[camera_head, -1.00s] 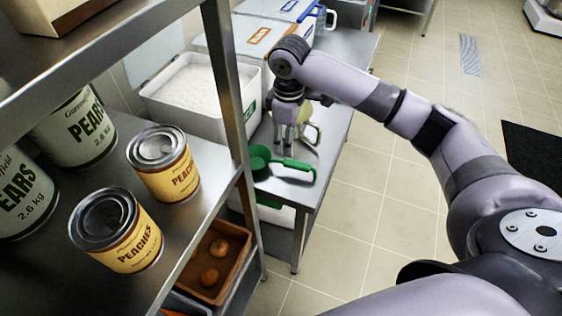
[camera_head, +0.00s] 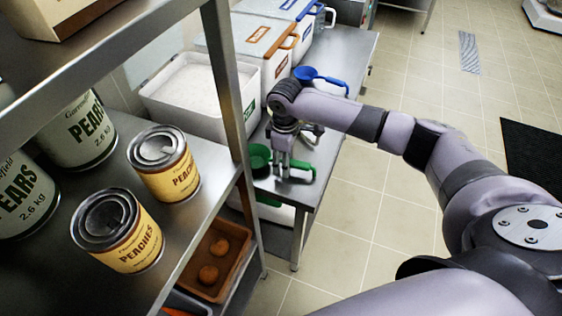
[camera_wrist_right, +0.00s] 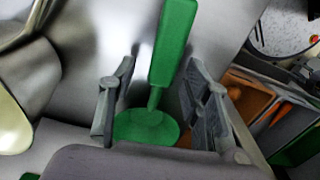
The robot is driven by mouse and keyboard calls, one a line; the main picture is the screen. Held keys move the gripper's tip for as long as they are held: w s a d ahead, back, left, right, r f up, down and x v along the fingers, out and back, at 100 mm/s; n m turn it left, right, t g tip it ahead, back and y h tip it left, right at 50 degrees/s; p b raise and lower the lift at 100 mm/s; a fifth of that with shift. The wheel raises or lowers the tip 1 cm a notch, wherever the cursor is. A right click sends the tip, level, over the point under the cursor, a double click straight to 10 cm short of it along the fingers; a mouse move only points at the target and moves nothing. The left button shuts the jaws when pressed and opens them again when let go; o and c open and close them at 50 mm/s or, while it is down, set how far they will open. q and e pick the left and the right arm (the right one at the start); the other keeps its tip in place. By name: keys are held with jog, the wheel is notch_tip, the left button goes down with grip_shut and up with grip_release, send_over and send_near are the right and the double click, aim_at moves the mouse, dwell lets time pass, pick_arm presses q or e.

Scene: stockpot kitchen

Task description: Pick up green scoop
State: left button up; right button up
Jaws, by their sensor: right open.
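The green scoop (camera_head: 260,158) lies on the steel table, with its bowl at the left and its handle pointing right. My right gripper (camera_head: 284,170) is directly over it, pointing down, and hides part of the handle. In the right wrist view the green scoop (camera_wrist_right: 172,45) shows between the two spread fingers of the gripper (camera_wrist_right: 157,100). The jaws are open, and I see no clear contact with the scoop. My left gripper is not in view.
A blue scoop (camera_head: 322,78) and lidded bins (camera_head: 245,40) are farther back on the table. An open bin of white powder (camera_head: 192,90) stands left of the arm. A shelf post (camera_head: 233,100) and peach cans (camera_head: 165,165) are at the left.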

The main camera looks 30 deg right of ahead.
jog(key=shift+c, duration=0.3)
grip_shut()
dwell(0.3)
